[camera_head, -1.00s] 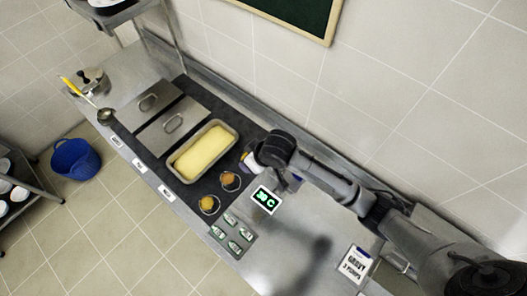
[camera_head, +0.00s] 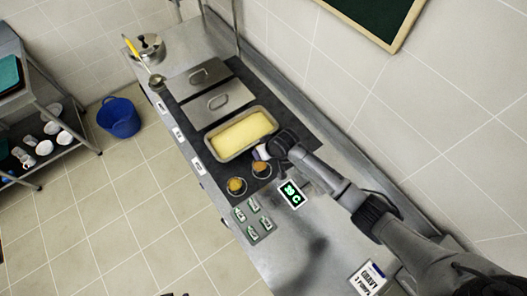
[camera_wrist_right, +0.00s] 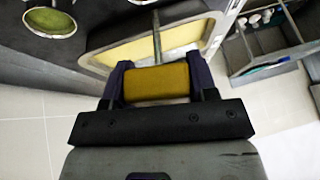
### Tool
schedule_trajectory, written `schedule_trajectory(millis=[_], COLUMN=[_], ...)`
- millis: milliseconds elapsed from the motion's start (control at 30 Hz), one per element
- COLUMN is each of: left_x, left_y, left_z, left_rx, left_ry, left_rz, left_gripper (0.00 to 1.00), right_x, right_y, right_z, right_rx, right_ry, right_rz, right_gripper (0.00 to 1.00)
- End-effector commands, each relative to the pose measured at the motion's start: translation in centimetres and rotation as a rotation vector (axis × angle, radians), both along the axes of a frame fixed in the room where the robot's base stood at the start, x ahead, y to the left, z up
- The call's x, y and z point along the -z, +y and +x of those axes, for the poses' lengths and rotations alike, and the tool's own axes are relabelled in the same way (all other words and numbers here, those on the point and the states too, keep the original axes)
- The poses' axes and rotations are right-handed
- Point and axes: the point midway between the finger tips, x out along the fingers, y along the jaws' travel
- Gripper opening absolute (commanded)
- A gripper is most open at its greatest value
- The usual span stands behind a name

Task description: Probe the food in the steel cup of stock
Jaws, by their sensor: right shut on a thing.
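My right gripper (camera_head: 272,150) is over the counter, beside the near right corner of the pan of yellow food (camera_head: 210,152). In the right wrist view my right gripper (camera_wrist_right: 157,82) is shut on a mustard-yellow handle (camera_wrist_right: 156,84) with a thin metal rod (camera_wrist_right: 157,38) pointing away, in front of a steel-rimmed yellow surface. Two small round cups with orange-brown contents, one left (camera_head: 236,186) and one right (camera_head: 262,168), stand close to the gripper. I cannot tell which is the steel cup of stock, or whether the rod's tip touches anything. My left gripper is not in view.
A display with green digits (camera_head: 291,194) and a green tray of small packets (camera_head: 253,219) lie near the cups. Two lidded pans (camera_head: 214,104) and a ladle (camera_head: 156,80) are farther back. A GRAVY sign (camera_head: 368,279) stands nearer. A blue bucket (camera_head: 118,118) is on the floor.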

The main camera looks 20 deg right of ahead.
Motion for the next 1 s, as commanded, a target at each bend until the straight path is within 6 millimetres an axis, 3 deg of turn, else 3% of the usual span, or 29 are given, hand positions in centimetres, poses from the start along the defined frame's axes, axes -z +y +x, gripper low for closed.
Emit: schedule_trajectory(millis=[500, 1000], left_x=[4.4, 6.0], left_y=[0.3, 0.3], left_z=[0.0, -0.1], left_rx=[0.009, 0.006], left_ry=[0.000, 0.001], left_rz=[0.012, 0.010], left_gripper=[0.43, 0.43], right_x=[3.7, 7.2], right_y=[0.0, 0.0], right_z=[0.0, 0.0], right_rx=[0.000, 0.000], right_ry=[-0.001, -0.001], right_rz=[-0.001, 0.000], right_gripper=[0.19, 0.19])
